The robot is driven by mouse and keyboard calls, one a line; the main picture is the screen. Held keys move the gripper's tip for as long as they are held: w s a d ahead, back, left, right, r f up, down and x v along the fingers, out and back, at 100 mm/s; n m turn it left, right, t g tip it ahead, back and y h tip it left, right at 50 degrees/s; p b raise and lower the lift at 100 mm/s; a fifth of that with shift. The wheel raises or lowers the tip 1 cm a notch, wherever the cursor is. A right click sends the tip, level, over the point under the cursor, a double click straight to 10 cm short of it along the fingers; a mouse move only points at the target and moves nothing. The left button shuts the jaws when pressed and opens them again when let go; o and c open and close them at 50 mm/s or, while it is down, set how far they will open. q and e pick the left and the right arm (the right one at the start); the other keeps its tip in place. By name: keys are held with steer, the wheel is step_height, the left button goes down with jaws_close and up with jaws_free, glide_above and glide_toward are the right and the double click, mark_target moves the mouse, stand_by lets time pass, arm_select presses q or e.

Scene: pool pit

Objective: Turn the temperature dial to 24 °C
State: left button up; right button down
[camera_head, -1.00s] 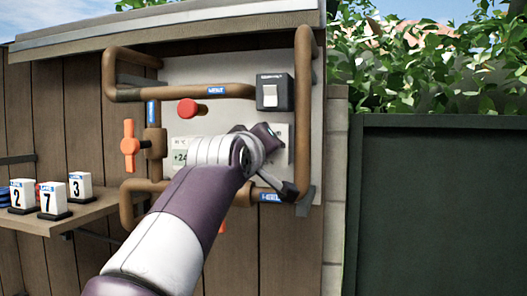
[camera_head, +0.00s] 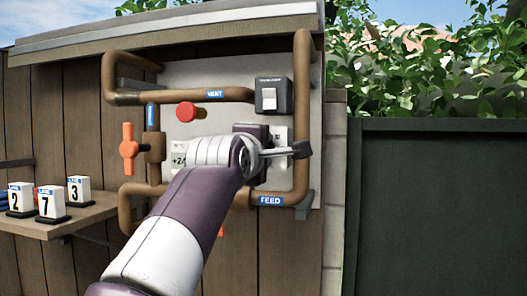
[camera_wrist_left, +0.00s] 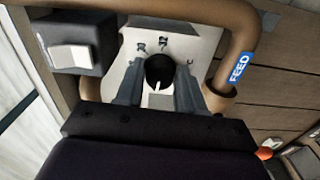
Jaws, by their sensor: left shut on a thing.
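The black temperature dial (camera_wrist_left: 159,70) sits on a pale plate (camera_wrist_left: 196,46) with small marks around it, in the left wrist view. A short white line shows on the dial's lower part; I cannot read its setting. My left gripper (camera_wrist_left: 158,76) has one finger on each side of the dial and is shut on it. My right gripper is not in view.
Brown pipes (camera_head: 303,80) frame the grey panel. A switch box (camera_head: 272,97) is above my wrist, a red knob (camera_head: 187,111) upper left, and an orange valve handle (camera_head: 129,148) further left. A shelf (camera_head: 62,222) at left bears numbered blocks (camera_head: 78,190).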

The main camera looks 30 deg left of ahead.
arm_select(q)
steer(key=shift+s+r+n, duration=0.1)
steer(key=shift+r+n, duration=0.15)
steer(key=shift+n, duration=0.15)
steer(key=o, duration=1)
steer(key=shift+a+f, duration=0.1)
steer(key=shift+f, duration=0.05)
steer(key=b+v, duration=0.5)
steer(key=v, duration=0.7)
steer(key=shift+s+b, duration=0.3)
steer(key=shift+s, duration=0.05)
